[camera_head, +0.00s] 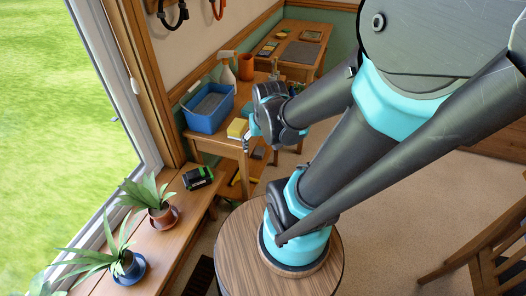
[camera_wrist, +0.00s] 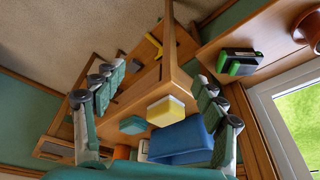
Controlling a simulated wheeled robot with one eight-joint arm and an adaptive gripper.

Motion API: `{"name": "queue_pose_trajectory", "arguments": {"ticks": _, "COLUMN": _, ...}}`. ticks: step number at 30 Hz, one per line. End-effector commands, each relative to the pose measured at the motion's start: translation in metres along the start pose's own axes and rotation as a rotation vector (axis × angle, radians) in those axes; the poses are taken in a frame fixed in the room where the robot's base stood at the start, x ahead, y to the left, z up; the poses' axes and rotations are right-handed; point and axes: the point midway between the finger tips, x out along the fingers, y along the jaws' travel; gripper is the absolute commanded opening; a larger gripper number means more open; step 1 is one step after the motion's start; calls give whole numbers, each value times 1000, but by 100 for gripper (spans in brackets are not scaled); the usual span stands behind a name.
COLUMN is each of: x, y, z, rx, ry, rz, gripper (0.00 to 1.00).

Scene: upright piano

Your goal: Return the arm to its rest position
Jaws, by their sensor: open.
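My arm reaches across the head view from the upper right, bent, with its teal-and-black base on a round wooden pedestal (camera_head: 242,238). My gripper (camera_head: 249,135) hangs at the front edge of a small wooden table, just right of a yellow sponge (camera_head: 237,128). In the wrist view my gripper (camera_wrist: 163,82) has its two jointed fingers spread wide apart, with nothing between them touching either finger. The yellow sponge also shows beyond the fingers in the wrist view (camera_wrist: 168,109). The exact gap between gripper and sponge is unclear.
A blue tub (camera_head: 207,107), a spray bottle (camera_head: 227,73) and an orange cup (camera_head: 245,66) stand on the small table. Potted plants (camera_head: 161,212) and a black-green box (camera_head: 198,178) sit on the window ledge. A wooden chair (camera_head: 496,262) stands lower right; open floor (camera_head: 415,185) lies between.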

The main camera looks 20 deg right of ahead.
Motion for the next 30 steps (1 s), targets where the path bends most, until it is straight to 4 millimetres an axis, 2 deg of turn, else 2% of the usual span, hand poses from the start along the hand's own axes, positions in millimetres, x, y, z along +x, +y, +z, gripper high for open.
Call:
{"name": "queue_pose_trajectory", "arguments": {"ticks": 1, "x": 2, "y": 2, "z": 12, "rx": -23, "ry": 14, "rz": 0, "gripper": 71}}
{"name": "queue_pose_trajectory", "arguments": {"ticks": 6, "x": 5, "y": 4, "z": 27, "rx": -68, "ry": 40, "rz": 1, "gripper": 71}}
{"name": "queue_pose_trajectory", "arguments": {"ticks": 30, "x": 5, "y": 4, "z": 27, "rx": -70, "ry": 41, "rz": 1, "gripper": 71}}
